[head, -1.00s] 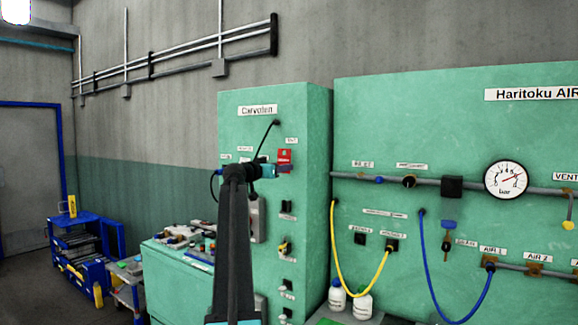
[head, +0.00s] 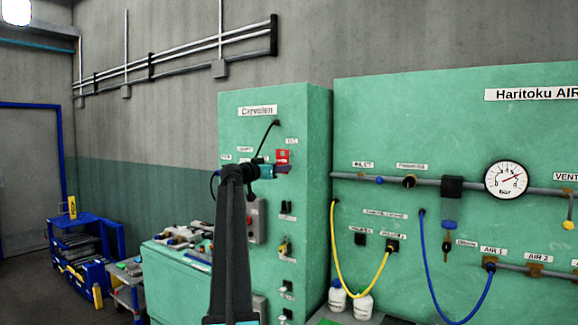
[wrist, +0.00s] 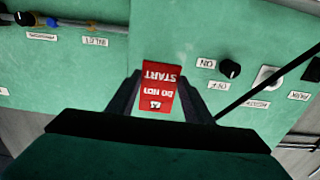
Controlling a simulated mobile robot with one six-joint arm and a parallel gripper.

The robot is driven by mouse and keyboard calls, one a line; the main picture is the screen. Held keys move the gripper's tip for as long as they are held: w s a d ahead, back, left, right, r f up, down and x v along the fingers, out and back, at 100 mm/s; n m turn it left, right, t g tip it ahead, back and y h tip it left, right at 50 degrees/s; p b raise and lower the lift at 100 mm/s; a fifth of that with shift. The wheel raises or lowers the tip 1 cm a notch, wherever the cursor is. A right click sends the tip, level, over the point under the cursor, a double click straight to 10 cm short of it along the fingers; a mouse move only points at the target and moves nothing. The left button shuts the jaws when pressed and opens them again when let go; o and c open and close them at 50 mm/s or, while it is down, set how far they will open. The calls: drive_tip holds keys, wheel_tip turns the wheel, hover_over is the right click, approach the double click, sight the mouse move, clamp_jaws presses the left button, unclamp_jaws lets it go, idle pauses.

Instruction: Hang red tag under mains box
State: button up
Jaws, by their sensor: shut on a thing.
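In the head view the red tag (head: 282,156) shows just above my gripper (head: 284,169), in front of the green Carvolen cabinet (head: 311,150). Whether the tag touches the cabinet cannot be told.
In the wrist view, a black ON/OFF knob (wrist: 230,68) and a dark cable (wrist: 262,87) lie right of the tag. In the head view, the Haritoku panel (head: 420,110) with pipes, hoses and a gauge (head: 506,180) stands to the right. A cluttered bench (head: 180,270) is lower left.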

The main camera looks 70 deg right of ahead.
drive_tip(key=shift+b+v, duration=0.9)
drive_tip(key=shift+v, duration=1.55)
